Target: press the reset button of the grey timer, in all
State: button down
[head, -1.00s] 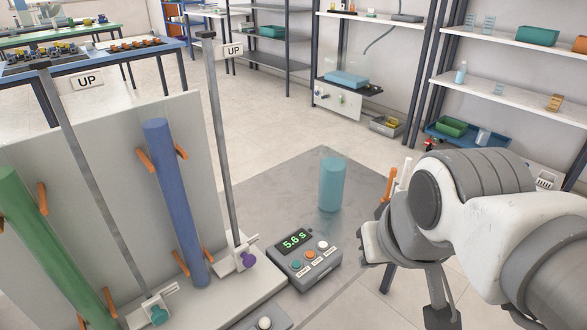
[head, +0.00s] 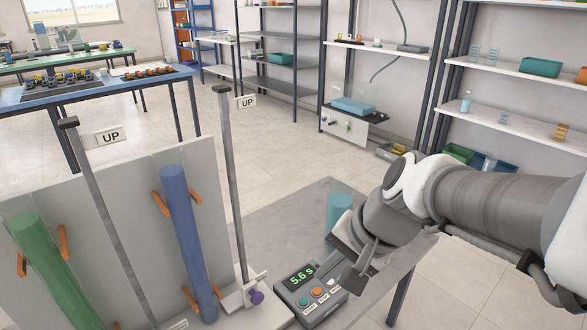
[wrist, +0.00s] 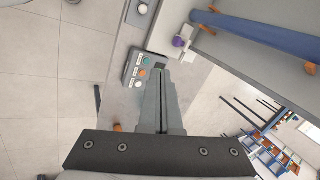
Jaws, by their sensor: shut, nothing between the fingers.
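The grey timer (head: 303,279) stands on the table beside the board's base. Its green display reads 5.6 s. A teal button (head: 303,302) and an orange button (head: 317,292) show on its face. In the wrist view the timer (wrist: 131,70) shows a teal button (wrist: 145,61), an orange button (wrist: 142,73) and a white button (wrist: 138,84) in a row. The button labels are too small to read. My gripper (head: 349,284) is shut and empty, close to the timer's right side. In the wrist view the fingertips (wrist: 160,68) overlap the display side. I cannot tell whether they touch.
The manometer board (head: 125,190) carries a green tube (head: 55,268) and a blue tube (head: 187,240). A purple knob (head: 257,297) is left of the timer. Another grey box with a white button (wrist: 143,9) is beyond the timer.

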jog(key=w+a+m+y+p, duration=0.2)
jog(key=w+m+p, duration=0.1)
jog(key=w+m, duration=0.4)
jog(key=m+t+p, duration=0.3)
jog(key=m+p, duration=0.6)
jog(key=m, duration=1.4)
send_over(330, 282)
notch_tip(330, 282, down, 16)
jog(key=shift+s+d+r, duration=0.25)
jog(key=shift+s+d, duration=0.05)
jog(key=shift+s, duration=0.1)
jog(key=shift+n, duration=0.3)
notch_tip(330, 282, down, 9)
jog(key=b, duration=0.7)
jog(key=shift+b, duration=0.35)
jog(key=shift+f+b, duration=0.35)
jog(key=shift+b, duration=0.05)
